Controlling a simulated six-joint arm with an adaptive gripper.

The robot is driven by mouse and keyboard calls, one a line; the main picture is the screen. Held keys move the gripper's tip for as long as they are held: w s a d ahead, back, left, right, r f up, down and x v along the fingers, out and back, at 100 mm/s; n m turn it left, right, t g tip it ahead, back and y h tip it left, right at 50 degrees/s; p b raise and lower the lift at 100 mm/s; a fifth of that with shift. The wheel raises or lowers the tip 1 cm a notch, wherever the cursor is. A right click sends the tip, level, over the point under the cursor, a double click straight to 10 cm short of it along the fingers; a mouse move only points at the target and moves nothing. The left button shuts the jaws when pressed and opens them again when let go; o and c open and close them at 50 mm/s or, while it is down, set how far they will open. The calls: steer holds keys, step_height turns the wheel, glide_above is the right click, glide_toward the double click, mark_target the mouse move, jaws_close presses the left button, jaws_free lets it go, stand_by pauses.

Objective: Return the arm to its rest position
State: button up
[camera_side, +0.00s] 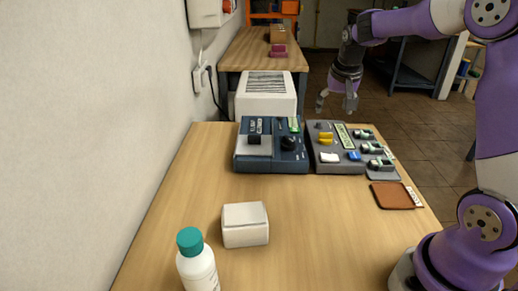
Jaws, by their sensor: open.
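My gripper (338,103) hangs from my purple arm at the upper right, pointing down. Its fingers are spread and empty. In the picture it shows above the far edge of the table, over the grey control panel (325,157), and apart from it. The panel carries yellow, white and blue parts and several green-marked knobs or terminals. My arm's base stands at the table's front right.
A dark blue device (243,163) stands left of the panel. A white box (245,235) and a teal-capped bottle (199,265) stand nearer on the table (330,245). A brown pad (390,196) lies at the right edge. A wall (90,110) bounds the left.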

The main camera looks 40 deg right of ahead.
steer(key=v, duration=0.2)
steer(key=shift+s+a+r, duration=0.1)
steer(key=shift+r, duration=0.1)
